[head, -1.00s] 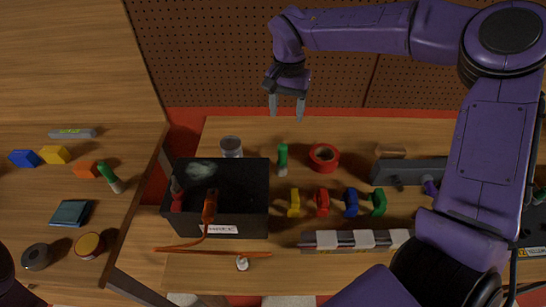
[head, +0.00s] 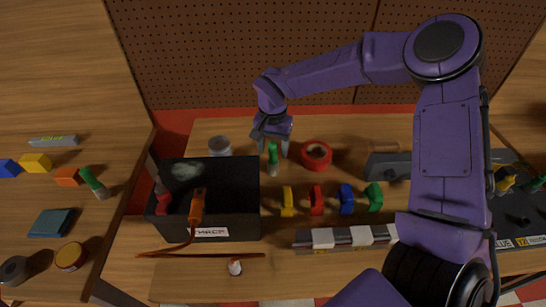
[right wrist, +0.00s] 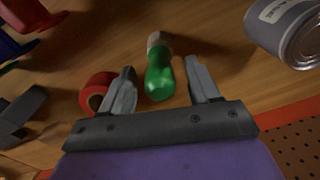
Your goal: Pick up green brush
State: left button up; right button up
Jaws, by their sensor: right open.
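A green brush (head: 272,157) with a pale end is on the table, just right of the black box. It also shows in the right wrist view (right wrist: 159,78), its green handle end toward my gripper. I cannot tell whether it stands or lies. My right gripper (head: 272,148) is open, with its fingers on either side of the green handle; in the right wrist view the fingers (right wrist: 159,68) show gaps to the handle on both sides. A second green-handled brush (head: 92,182) lies on the left table. My left gripper is out of view.
The black box (head: 246,205), holding orange- and red-handled tools, stands left of the brush. A red tape roll (head: 316,154) is close on the right, a metal can (head: 220,146) behind left. Yellow, red, blue and green clamps (head: 287,201) stand in front. A pegboard rises behind.

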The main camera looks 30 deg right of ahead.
jog(key=shift+f, duration=0.8)
jog(key=c, duration=1.1)
